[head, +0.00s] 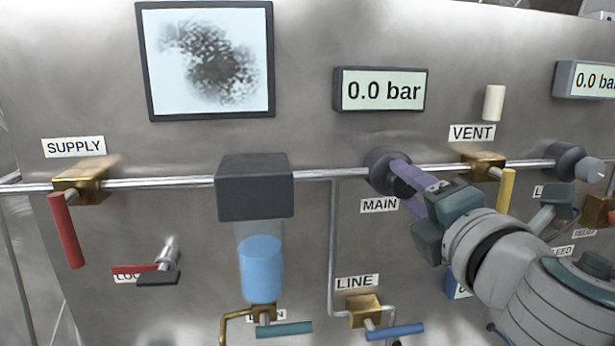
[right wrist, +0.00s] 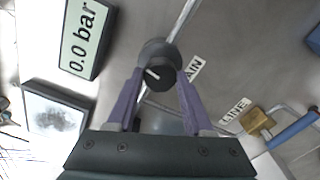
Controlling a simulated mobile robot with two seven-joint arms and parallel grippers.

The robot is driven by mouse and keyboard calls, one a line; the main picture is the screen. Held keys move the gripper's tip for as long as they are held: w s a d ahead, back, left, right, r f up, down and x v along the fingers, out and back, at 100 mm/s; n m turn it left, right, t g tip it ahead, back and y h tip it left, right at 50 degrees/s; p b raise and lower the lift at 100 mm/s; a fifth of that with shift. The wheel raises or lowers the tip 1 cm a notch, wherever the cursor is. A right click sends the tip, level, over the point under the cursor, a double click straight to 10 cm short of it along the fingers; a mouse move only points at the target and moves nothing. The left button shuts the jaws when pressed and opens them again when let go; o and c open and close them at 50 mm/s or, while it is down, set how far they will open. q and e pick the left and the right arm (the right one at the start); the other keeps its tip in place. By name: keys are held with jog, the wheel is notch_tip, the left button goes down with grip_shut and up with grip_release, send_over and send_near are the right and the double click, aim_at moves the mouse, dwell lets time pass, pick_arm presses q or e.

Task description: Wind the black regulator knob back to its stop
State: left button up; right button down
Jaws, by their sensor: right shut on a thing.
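The black regulator knob (head: 384,160) sits on the steel pipe above the MAIN label (head: 380,205). In the right wrist view the knob (right wrist: 159,72) faces me, and its short white mark tilts toward the upper left. My right gripper (head: 402,177) reaches in from the right, and its purple fingers are shut on the knob. In the right wrist view the gripper (right wrist: 159,80) has one finger on each side of the knob. Its fingers hide part of the knob in the head view. The display (head: 382,90) above it reads 0.0 bar. My left gripper is not in view.
A brass vent valve with a yellow lever (head: 506,190) stands close to my right arm. A second dark knob (head: 567,160) is further right. A dark block with a blue bowl (head: 261,268), a red supply lever (head: 67,230) and a LINE valve (head: 364,311) are around.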

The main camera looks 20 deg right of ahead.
jog(key=shift+n, duration=1.1)
jog(key=shift+p, duration=0.3)
jog(key=shift+c, duration=1.4)
grip_release()
